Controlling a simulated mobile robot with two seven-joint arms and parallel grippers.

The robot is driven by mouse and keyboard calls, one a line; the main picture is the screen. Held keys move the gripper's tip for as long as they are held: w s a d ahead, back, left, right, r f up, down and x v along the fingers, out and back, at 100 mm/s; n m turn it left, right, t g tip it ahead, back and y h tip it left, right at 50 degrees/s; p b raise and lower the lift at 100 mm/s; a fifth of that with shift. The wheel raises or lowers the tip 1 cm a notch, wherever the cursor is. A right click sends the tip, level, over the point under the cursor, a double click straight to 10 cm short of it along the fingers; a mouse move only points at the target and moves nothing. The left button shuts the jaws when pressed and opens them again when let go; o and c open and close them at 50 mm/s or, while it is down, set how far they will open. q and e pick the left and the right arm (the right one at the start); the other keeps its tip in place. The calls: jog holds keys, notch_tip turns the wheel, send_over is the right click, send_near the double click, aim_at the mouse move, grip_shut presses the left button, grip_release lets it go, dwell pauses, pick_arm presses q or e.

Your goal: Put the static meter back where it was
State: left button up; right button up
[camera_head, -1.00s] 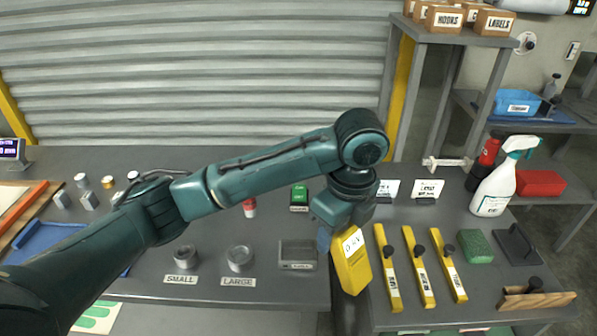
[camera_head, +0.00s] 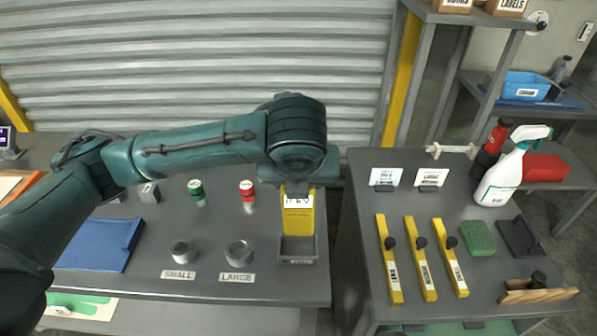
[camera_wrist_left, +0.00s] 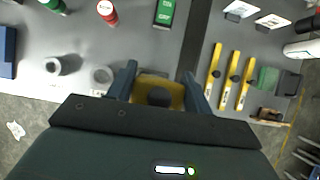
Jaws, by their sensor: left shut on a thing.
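The static meter is a yellow box with a white display (camera_head: 298,218). My left gripper (camera_wrist_left: 160,82) is shut on it, one finger on each side, and in the left wrist view the meter's yellow top (camera_wrist_left: 176,94) shows between the fingers. In the head view my arm hides most of the gripper, above the meter. The meter hangs upright, its lower end at the small grey open holder (camera_head: 298,257) near the bench's front edge. I cannot tell whether that end is inside the holder or just above it. My right gripper is not in view.
Two grey round holders labelled SMALL (camera_head: 181,252) and LARGE (camera_head: 239,252) stand left of the grey holder. A green-capped item (camera_head: 197,190) and a red-capped item (camera_head: 247,190) stand behind. Right, past a gap, a second bench holds several yellow tools (camera_head: 421,262).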

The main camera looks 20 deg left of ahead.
pick_arm(q)
jog(key=shift+f, duration=3.3)
jog(key=shift+f, duration=0.35)
jog(key=o, duration=1.5)
jog(key=shift+c, duration=0.2)
jog(key=shift+s, duration=0.1)
